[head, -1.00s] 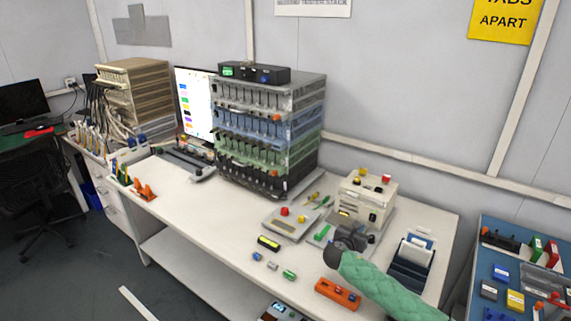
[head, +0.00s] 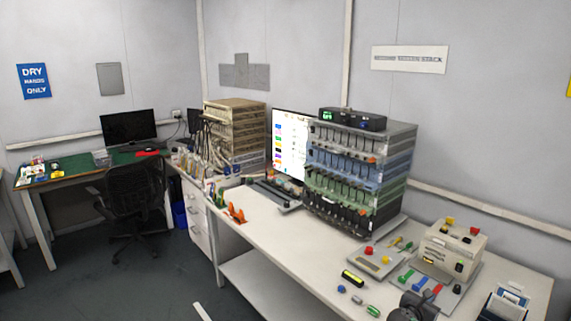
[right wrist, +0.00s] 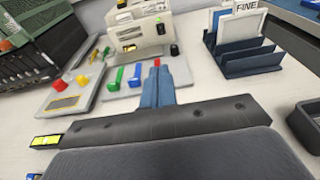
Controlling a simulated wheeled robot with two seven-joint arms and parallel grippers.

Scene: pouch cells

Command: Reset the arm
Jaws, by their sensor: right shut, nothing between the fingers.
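My right gripper (head: 412,299) is at the bottom right of the head view, over the white bench (head: 300,262). In the right wrist view its two blue-grey fingers (right wrist: 157,87) are shut together with nothing between them. They point toward a grey plate (right wrist: 126,82) with green, blue and red pieces, partly hiding it; the fingers appear apart from it. My left gripper is in neither view.
A tester stack (head: 358,175) stands at the back of the bench. A cream box with buttons (head: 452,248) is beyond the gripper. A dark slotted rack (right wrist: 245,58) holds cards to the right. Small cylinders (head: 357,299) lie left of the gripper.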

